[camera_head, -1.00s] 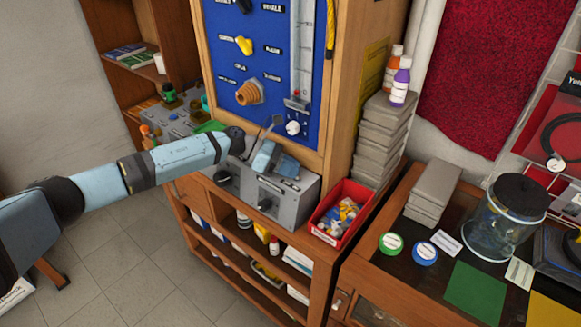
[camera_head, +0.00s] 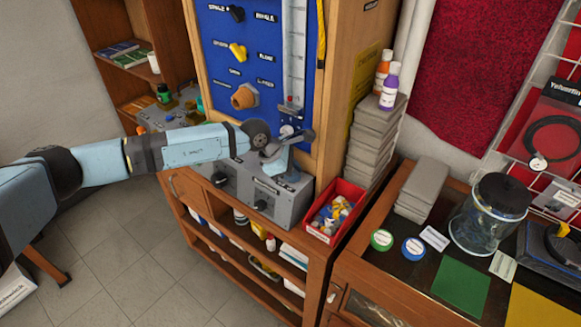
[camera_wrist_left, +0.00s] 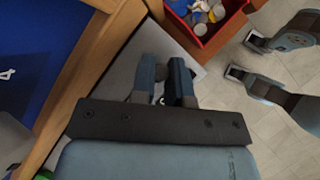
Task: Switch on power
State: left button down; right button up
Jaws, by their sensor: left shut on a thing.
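A grey metal control box (camera_head: 262,203) stands on the wooden bench below the blue panel, with dark knobs and labels on its front. My left gripper (camera_head: 288,160) is over the right end of this box, just in front of the panel's lower edge. In the left wrist view its two fingers (camera_wrist_left: 161,86) are shut on a small grey knob-like part (camera_wrist_left: 159,73) over a grey surface. The fingers hide most of that part, and I cannot tell which way it is set.
The blue panel (camera_head: 236,60) carries yellow and orange knobs and a clear tube. A red bin (camera_head: 318,234) of small parts stands close to the right of the box. Grey stacked cases (camera_head: 372,140) and bottles (camera_head: 388,88) stand behind it.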

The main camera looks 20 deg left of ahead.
pick_arm(q)
jog(key=shift+d+y, duration=0.2)
jog(key=shift+y, duration=0.3)
jog(key=shift+s, duration=0.1)
jog(key=c, duration=1.4)
grip_release()
jog(key=b+v, duration=0.2)
jog(key=v, duration=1.1)
jog(key=shift+s+r+b, duration=0.3)
jog(key=shift+s+r, duration=0.05)
